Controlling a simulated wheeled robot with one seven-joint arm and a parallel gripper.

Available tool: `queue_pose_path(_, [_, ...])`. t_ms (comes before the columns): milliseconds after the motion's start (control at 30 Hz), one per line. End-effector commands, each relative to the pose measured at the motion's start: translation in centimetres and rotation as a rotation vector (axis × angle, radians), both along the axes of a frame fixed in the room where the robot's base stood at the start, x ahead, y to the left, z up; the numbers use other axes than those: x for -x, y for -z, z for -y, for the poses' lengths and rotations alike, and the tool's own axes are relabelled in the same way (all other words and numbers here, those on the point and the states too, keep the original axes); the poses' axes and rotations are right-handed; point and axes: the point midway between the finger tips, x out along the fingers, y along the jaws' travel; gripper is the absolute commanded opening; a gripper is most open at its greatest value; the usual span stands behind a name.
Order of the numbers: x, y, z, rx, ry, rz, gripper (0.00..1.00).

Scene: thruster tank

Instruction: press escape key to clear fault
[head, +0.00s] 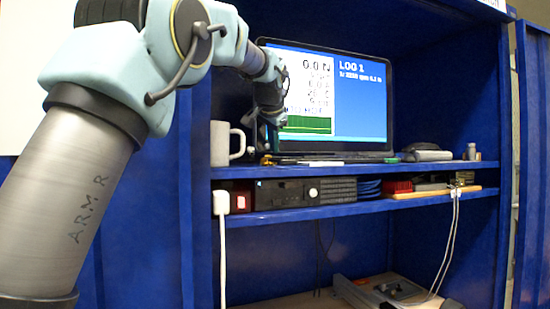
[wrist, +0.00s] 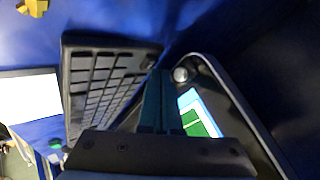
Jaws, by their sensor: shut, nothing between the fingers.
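An open laptop (head: 330,90) stands on the upper shelf of a blue cabinet. Its screen shows readings, a green graph and "LOG 1". The keyboard (wrist: 103,88) shows in the wrist view as a dark slanted grid, with the screen (wrist: 200,113) to its right. My gripper (wrist: 158,76) is shut and empty, its fingertips near the keyboard's upper right corner in that view. In the head view my gripper (head: 268,132) is at the lower left of the screen, above the keyboard's left end. The escape key cannot be made out, and I cannot tell whether the fingertips touch a key.
A grey mug (head: 221,144) stands left of the laptop, close to my arm. The lower shelf (head: 300,208) holds a black unit (head: 305,191) and tools. Cabinet walls enclose both sides.

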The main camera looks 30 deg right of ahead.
Motion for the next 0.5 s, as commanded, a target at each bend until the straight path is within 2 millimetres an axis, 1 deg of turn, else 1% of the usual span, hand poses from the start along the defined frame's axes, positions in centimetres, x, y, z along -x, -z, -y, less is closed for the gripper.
queue_pose_path(500, [0.0,0.55,-0.01,0.0,0.0,0.0,0.0])
